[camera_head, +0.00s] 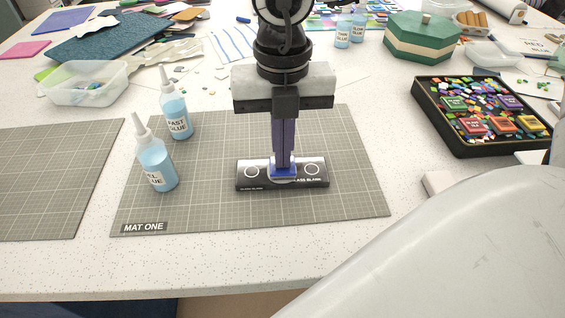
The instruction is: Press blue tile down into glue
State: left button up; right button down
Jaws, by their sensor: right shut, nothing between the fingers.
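The blue tile (283,172) lies on the middle of the dark glass blank (246,176), between two white ring outlines. My right gripper (283,162) points straight down with its fingers shut together. Its fingertips meet the top of the blue tile, or are just above it; the exact contact cannot be told. The fingers hide part of the tile. Any glue under the tile is hidden. The blank rests on the grey cutting mat (340,150) labelled MAT ONE. My left gripper is out of view.
Two glue bottles, the FAST GLUE bottle (175,112) and the GEL GLUE bottle (156,165), stand left of the blank. A black tray (425,110) of coloured tiles is at right. A clear tub (60,93) sits at far left. The mat's front right is free.

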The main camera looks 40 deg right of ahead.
notch_tip(320, 180, up, 7)
jog(key=p, duration=0.2)
jog(key=shift+p, duration=0.3)
dwell(0.5)
dwell(0.5)
